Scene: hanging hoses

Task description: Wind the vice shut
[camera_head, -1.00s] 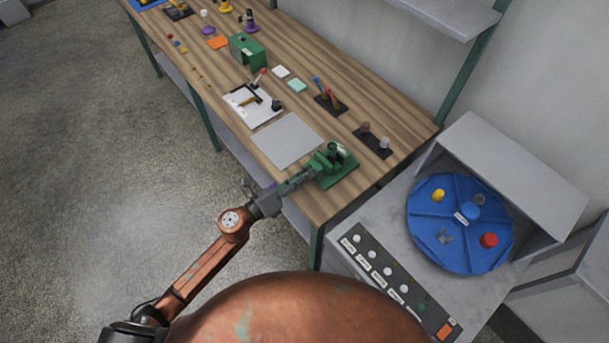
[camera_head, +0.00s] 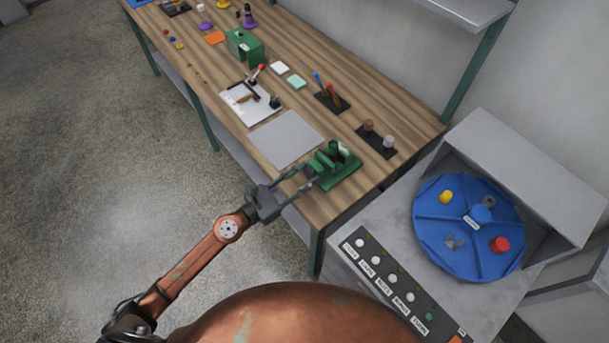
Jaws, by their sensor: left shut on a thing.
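The green vice (camera_head: 337,168) sits on its green base at the near right end of the wooden bench. My left gripper (camera_head: 306,179) reaches in from the left, at the vice's near left side. Its two fingers show side by side, with their tips at the vice's handle end. It is shut on the vice handle, which is small and mostly hidden by the fingers. The gap between the vice jaws is too small to judge here. My right gripper is out of view.
A grey plate (camera_head: 286,139) lies just left of the vice on the bench (camera_head: 235,83). A dark holder with two pegs (camera_head: 376,142) stands behind it. A blue turntable (camera_head: 432,234) and a button panel (camera_head: 380,287) are at the right.

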